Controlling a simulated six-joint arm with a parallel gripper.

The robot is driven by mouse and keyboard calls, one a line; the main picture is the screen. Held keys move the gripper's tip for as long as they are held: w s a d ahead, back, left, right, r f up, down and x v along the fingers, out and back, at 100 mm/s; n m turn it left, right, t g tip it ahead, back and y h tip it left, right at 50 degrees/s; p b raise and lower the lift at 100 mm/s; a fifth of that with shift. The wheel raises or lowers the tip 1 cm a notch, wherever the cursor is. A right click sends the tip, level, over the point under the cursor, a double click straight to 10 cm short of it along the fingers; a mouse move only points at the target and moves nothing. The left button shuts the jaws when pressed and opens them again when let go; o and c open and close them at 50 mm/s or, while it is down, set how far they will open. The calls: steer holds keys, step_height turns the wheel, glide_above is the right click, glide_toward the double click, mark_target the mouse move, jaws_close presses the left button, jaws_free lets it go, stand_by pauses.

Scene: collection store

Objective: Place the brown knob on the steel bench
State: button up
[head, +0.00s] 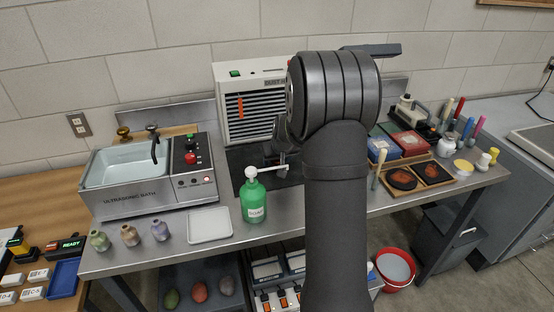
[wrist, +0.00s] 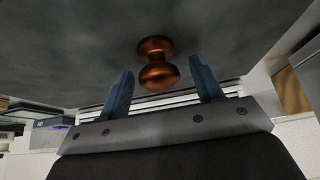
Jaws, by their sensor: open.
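The brown knob (wrist: 158,76) shows in the wrist view, a shiny copper-brown piece with a round head and a wider flange against a dark grey surface. My gripper (wrist: 161,68) is open, with one blue finger on each side of the knob and a visible gap to both. In the head view my arm hides the knob, and the gripper is mostly hidden near the dark mat. The steel bench (head: 300,216) runs across the head view, with bare steel along its front edge.
A green pump bottle (head: 254,205) and white tray (head: 210,225) stand left of my arm. The ultrasonic bath (head: 150,185) is farther left, the slatted dust unit (head: 247,105) behind. Boxes, dark discs (head: 402,179) and tools crowd the right. A red bucket (head: 393,268) is below.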

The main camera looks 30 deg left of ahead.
steer(key=r, duration=0.5)
steer(key=s+d+r, duration=0.1)
steer(key=r, duration=0.2)
steer(key=shift+r, duration=0.3)
steer(key=shift+o, duration=0.4)
steer(key=shift+r, duration=0.6)
steer(key=s+r+m+g+h, duration=0.1)
steer(key=s+r+m+h, duration=0.2)
steer(key=s+r+m, duration=0.2)
steer(key=x, duration=1.1)
steer(key=shift+w+d+f, duration=0.15)
steer(key=shift+w+d, duration=0.05)
steer(key=shift+w, duration=0.15)
steer(key=shift+w+x, duration=0.15)
steer(key=shift+x, duration=1.2)
steer(key=shift+w+x, duration=0.1)
steer(key=shift+x, duration=1.2)
steer(key=shift+d, duration=0.15)
steer(key=shift+c, duration=0.4)
